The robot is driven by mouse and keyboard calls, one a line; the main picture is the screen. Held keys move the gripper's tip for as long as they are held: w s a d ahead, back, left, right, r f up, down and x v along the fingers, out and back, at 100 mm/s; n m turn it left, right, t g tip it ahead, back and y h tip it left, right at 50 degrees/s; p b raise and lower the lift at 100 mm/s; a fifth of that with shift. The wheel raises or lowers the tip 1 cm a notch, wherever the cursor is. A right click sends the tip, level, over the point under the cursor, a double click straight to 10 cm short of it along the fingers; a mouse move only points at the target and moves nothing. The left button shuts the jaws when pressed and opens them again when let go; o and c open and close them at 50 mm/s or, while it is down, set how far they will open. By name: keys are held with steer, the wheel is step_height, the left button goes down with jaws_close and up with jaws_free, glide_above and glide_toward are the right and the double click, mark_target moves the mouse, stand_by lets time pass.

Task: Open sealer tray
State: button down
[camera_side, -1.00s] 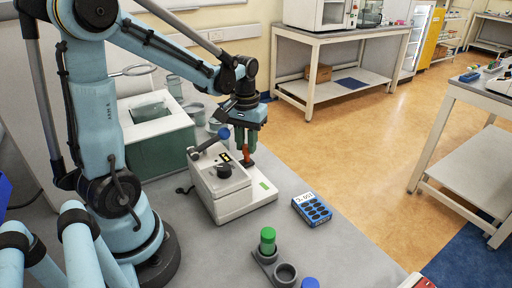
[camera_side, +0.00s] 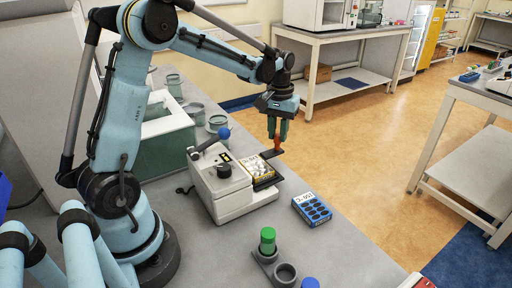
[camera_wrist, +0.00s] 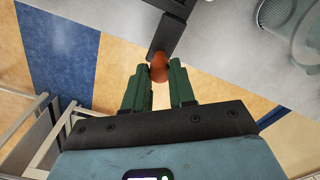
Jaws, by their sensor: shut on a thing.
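A dark bracket (camera_wrist: 167,35) carries an orange-brown handle (camera_side: 277,143). My gripper (camera_side: 277,130), with green fingers, is shut on this handle from above. In the wrist view the handle's end (camera_wrist: 158,68) shows between the two fingertips.
A green-capped tube (camera_side: 267,240) stands in a grey holder in front. A white and green box (camera_side: 165,135) and glass jars (camera_side: 217,123) stand behind. The bench edge runs close to the tray.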

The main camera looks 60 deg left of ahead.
steer(key=shift+w, duration=0.5)
steer(key=c, duration=0.9)
jaws_free()
step_height(320, 180, up, 12)
steer(key=shift+r, duration=0.1)
steer(key=s+d+f+m+t, duration=0.2)
steer(key=s+d, duration=0.2)
steer(key=s+d+f+m+t, duration=0.2)
steer(key=s+d, duration=0.2)
steer(key=s, duration=0.1)
steer(key=s+d+f+m+t, duration=0.2)
steer(key=s+d+t, duration=0.1)
steer(key=s+d, duration=0.1)
steer(key=shift+s+d+m, duration=0.35)
steer(key=shift+s+m, duration=0.05)
steer(key=shift+s, duration=0.25)
